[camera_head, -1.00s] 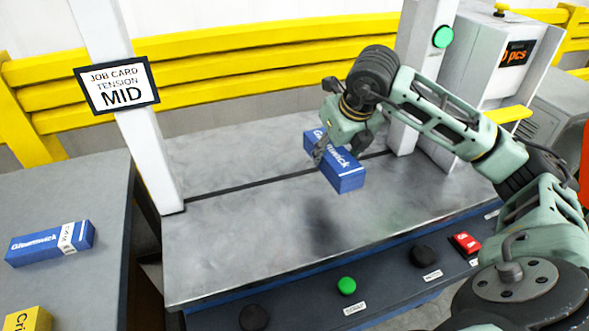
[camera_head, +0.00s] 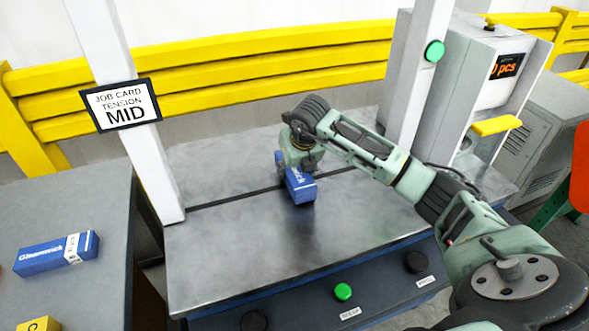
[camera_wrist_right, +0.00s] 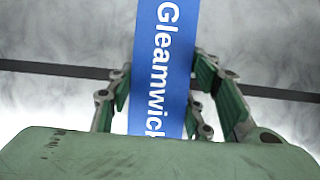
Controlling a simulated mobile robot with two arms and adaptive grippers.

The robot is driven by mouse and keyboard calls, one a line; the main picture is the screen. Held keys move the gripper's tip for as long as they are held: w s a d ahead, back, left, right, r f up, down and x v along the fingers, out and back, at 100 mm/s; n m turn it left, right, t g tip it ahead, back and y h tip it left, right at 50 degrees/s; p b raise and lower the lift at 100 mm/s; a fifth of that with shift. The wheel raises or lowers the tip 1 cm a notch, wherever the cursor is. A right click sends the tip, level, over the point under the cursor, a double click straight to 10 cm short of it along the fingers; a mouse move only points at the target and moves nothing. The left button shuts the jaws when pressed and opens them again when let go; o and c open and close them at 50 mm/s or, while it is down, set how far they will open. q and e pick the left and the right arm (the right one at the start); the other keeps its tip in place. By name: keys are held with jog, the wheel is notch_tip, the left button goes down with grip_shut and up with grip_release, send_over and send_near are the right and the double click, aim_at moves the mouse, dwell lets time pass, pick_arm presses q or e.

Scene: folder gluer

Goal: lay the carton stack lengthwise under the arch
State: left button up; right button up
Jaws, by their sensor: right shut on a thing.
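The blue carton stack (camera_head: 299,188) with white lettering is held by my right gripper (camera_head: 297,168) over the machine's grey metal table (camera_head: 230,258), between the arch posts. Its long side runs from front to back, across the dark slot line. In the right wrist view, the carton stack (camera_wrist_right: 164,62) reads "Gleamwick" and sits between both fingers of my right gripper (camera_wrist_right: 165,100). It is at or just above the table; I cannot tell if it touches. The arch shows as a left white post (camera_head: 140,130) and a right post (camera_head: 415,80). My left gripper is not in view.
A job card (camera_head: 122,105) reading "TENSION MID" hangs on the left post. Another blue carton (camera_head: 56,254) and a yellow box (camera_head: 40,324) lie on the left side table (camera_head: 85,205). Green button (camera_head: 343,291) and dark knobs line the front panel. Yellow rails (camera_head: 240,75) run behind.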

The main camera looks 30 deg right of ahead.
jog(key=shift+f, duration=0.55)
jog(key=o, duration=1.4)
jog(key=shift+c, duration=0.2)
jog(key=b+v, duration=0.1)
jog(key=v, duration=1.1)
jog(key=shift+s, duration=0.1)
